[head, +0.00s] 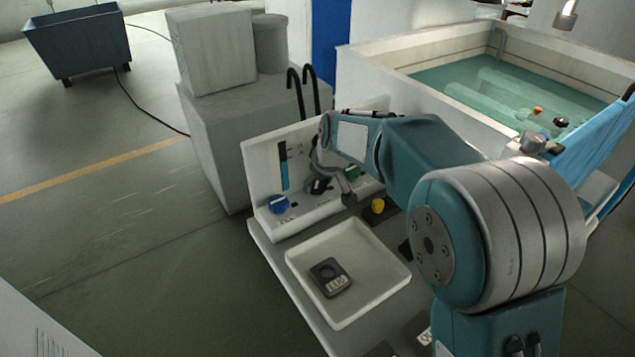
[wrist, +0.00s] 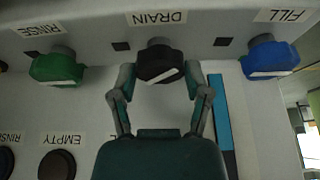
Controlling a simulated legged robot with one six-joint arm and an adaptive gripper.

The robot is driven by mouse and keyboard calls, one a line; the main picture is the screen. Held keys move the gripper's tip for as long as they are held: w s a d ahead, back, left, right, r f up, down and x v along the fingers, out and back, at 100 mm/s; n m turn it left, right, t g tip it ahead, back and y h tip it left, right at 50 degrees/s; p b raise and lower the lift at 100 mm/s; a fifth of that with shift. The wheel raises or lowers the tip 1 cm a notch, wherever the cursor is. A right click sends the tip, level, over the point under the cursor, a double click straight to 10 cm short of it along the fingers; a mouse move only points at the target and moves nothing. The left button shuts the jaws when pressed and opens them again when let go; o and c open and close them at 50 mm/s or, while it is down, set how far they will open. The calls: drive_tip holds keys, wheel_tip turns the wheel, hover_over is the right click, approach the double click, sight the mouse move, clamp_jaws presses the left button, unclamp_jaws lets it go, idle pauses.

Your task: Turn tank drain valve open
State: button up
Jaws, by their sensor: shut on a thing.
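The drain valve is a black knob (wrist: 160,62) under the printed label DRAIN (wrist: 160,18) in the wrist view, where the lettering appears upside down. It sits in the middle of a row on the pale panel (head: 262,170). My gripper (wrist: 160,80) has one finger on each side of the knob and is shut on it. The knob's white mark is tilted in the picture. In the head view my gripper (head: 320,182) is at the panel front, and it hides much of the knob.
A green RINSE knob (wrist: 57,66) and a blue FILL knob (wrist: 270,58) flank the drain knob. Round dark buttons (wrist: 57,165) lie near the RINSE and EMPTY labels. A white tray (head: 300,262) holding a dark tag-like block (head: 331,278) stands before the panel. A water tank (head: 440,55) stands behind.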

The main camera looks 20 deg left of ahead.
drive_tip(key=n+g, duration=0.1)
drive_tip(key=n, duration=0.3)
drive_tip(key=shift+w+f+n+g+y, duration=0.1)
drive_tip(key=shift+n+g+y, duration=0.2)
drive_tip(key=shift+g+y, duration=0.1)
drive_tip(key=n+g, duration=0.1)
drive_tip(key=n, duration=0.3)
drive_tip(key=shift+w+d, duration=0.1)
drive_tip(key=shift+n+g, duration=0.3)
drive_tip(key=o, duration=1.1)
drive_tip(key=shift+w, duration=0.1)
drive_tip(key=shift+o, duration=0.2)
drive_tip(key=shift+r, duration=0.2)
drive_tip(key=v, duration=1.1)
drive_tip(key=shift+d+r, duration=0.2)
drive_tip(key=shift+d, duration=0.1)
